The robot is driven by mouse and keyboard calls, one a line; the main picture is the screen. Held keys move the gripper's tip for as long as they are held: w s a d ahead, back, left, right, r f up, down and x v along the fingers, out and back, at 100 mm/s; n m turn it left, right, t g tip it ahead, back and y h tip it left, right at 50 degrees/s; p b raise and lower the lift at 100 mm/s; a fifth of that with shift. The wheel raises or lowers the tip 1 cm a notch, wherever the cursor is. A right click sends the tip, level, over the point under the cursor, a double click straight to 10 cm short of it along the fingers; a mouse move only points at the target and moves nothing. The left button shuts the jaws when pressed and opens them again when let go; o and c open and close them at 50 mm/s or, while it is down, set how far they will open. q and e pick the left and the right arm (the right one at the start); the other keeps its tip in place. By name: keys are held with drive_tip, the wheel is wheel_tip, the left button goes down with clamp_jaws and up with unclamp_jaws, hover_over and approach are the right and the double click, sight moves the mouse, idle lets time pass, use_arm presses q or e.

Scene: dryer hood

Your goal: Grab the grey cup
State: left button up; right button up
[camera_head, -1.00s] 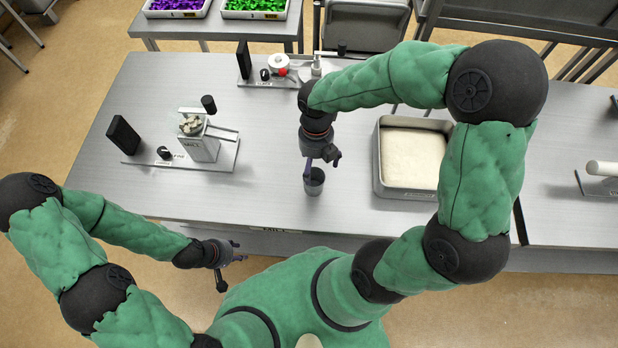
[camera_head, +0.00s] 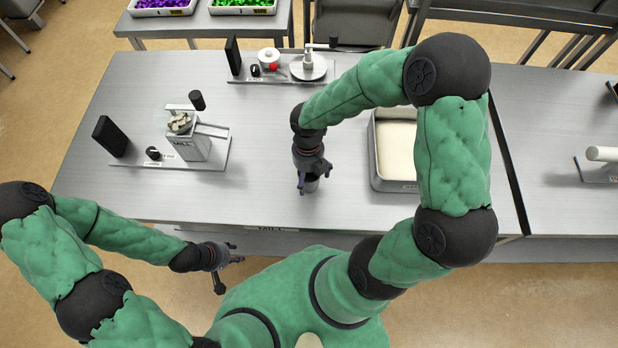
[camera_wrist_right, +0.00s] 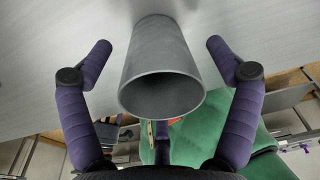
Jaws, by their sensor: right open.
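The grey cup (camera_wrist_right: 160,65) shows large in the right wrist view, its open rim toward the camera. In the head view the cup (camera_head: 311,185) stands on the table near its front edge, partly hidden by my right gripper (camera_head: 311,183). In the right wrist view my right gripper (camera_wrist_right: 158,45) is open, one purple finger on each side of the cup, with gaps between fingers and cup. My left gripper (camera_head: 233,253) is off the table's front edge, away from the cup; its fingers look spread apart.
A metal bin of pale material (camera_head: 393,184) stands right of the cup. A mill (camera_head: 190,147) on a base plate is at left, and another device (camera_head: 308,66) at the back. The table (camera_head: 250,190) between mill and cup is clear.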

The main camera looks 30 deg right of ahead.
drive_tip(key=shift+s+f, duration=0.15)
drive_tip(key=shift+f, duration=0.7)
drive_tip(key=c, duration=1.2)
drive_tip(key=shift+c, duration=0.2)
drive_tip(key=shift+r, duration=0.2)
